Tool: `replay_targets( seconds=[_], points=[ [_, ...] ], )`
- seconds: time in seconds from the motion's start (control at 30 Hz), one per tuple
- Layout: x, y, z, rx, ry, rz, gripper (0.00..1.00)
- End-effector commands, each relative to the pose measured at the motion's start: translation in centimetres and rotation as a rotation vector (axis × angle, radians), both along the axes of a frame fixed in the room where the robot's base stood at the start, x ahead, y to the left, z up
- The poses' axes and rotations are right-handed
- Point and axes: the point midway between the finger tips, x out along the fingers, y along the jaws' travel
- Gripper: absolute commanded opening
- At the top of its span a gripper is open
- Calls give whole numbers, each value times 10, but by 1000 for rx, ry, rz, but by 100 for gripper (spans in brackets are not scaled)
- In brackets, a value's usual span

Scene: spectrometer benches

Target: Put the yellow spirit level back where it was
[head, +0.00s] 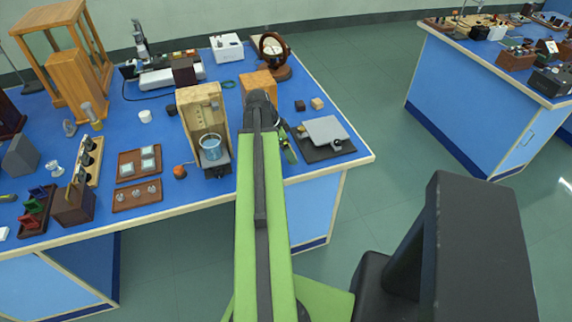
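A small yellow-green bar (8,198) lies at the far left edge of the blue bench; it may be the yellow spirit level, but it is too small to be sure. My green arm reaches forward over the front of the bench. My gripper (289,150) shows only in part, just right of the arm, between the wooden box with the beaker and the grey plate. The arm hides most of it, so I cannot see whether its fingers are apart or hold something. It is far to the right of the yellow-green bar.
A grey plate on a dark base (325,131) is to the right. Brown trays (137,196) and wooden stands crowd the left. Another bench (470,90) stands across a clear floor.

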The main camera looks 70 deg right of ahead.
Motion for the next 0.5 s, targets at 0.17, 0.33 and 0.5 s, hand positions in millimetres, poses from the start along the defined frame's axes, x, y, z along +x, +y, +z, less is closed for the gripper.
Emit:
replay_targets(
  seconds=[0.17, 0.33, 0.5],
  points=[
    [1, 1, -4, 0, 0, -1, 41],
    [1, 0, -34, 0, 0, -1, 41],
    [1, 0, -42, 0, 0, -1, 41]
  ],
)
